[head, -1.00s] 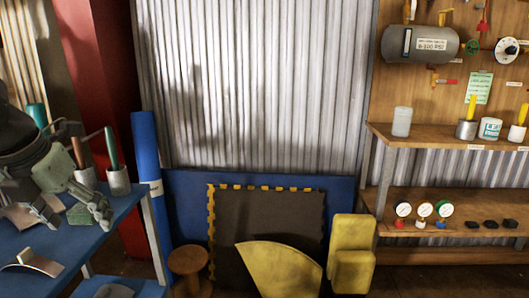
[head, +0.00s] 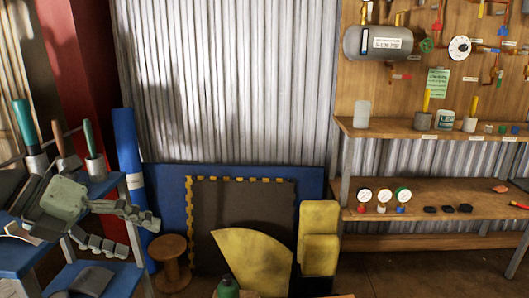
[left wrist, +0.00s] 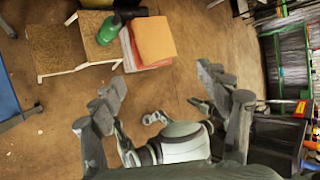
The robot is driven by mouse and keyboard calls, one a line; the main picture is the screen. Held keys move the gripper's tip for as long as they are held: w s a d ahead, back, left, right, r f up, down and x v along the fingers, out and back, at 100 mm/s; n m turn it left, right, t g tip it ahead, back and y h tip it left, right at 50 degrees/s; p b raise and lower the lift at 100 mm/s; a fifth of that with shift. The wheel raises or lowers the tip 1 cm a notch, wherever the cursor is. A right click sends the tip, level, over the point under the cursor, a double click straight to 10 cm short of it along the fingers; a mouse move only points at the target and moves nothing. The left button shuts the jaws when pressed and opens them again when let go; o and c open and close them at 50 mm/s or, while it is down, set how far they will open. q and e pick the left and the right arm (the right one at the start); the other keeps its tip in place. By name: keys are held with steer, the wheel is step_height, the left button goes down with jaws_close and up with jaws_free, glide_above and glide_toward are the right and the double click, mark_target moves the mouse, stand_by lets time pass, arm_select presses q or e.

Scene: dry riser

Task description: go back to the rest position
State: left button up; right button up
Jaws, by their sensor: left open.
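My left gripper (head: 140,233) is at the left of the head view, in front of the blue bench (head: 112,184). Its two fingers point right, spread apart with nothing between them. In the left wrist view the same gripper (left wrist: 160,78) shows its fingers wide apart over the brown floor. My right gripper is not seen in the head view.
Tools stand in pots (head: 96,166) close behind the left gripper. A blue roll (head: 130,160) and a wooden spool (head: 171,262) stand right of it. Wooden shelves (head: 400,187) hold gauges. A green bottle (left wrist: 109,29) is near folded orange cloth (left wrist: 153,40). Floor (left wrist: 185,88) is open.

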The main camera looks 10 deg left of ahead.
arm_select(q)
steer(key=w+d+r+n+t+h, duration=0.2)
steer(key=w+n+t+h, duration=0.2)
steer(key=t, duration=0.1)
steer(key=w+a+f+n+t+y, duration=0.2)
steer(key=w+a+n+t+y, duration=0.2)
steer(key=a+n+t, duration=0.45)
steer(key=s+a+f+n+g+y, duration=0.1)
steer(key=a+f+n+g+y, duration=0.15)
steer(key=f+n+y, duration=0.4)
steer(key=s+a+f+n+g+y, duration=0.1)
steer(key=a+f+n+y, duration=0.3)
steer(key=f+n, duration=0.45)
steer(key=s+d+f+n+g+y, duration=0.1)
steer(key=s+d+f+g, duration=0.2)
steer(key=f, duration=0.6)
steer(key=s+f+n+g, duration=0.2)
steer(key=s+f+g, duration=0.25)
steer(key=f, duration=0.55)
steer(key=s+d+f+g+h, duration=0.2)
steer(key=s+d+f+g, duration=0.3)
steer(key=s+d+f, duration=0.5)
steer(key=shift+s+d+f+n+h, duration=0.35)
steer(key=shift+s+d+f+n, duration=0.1)
steer(key=shift+s+d, duration=0.45)
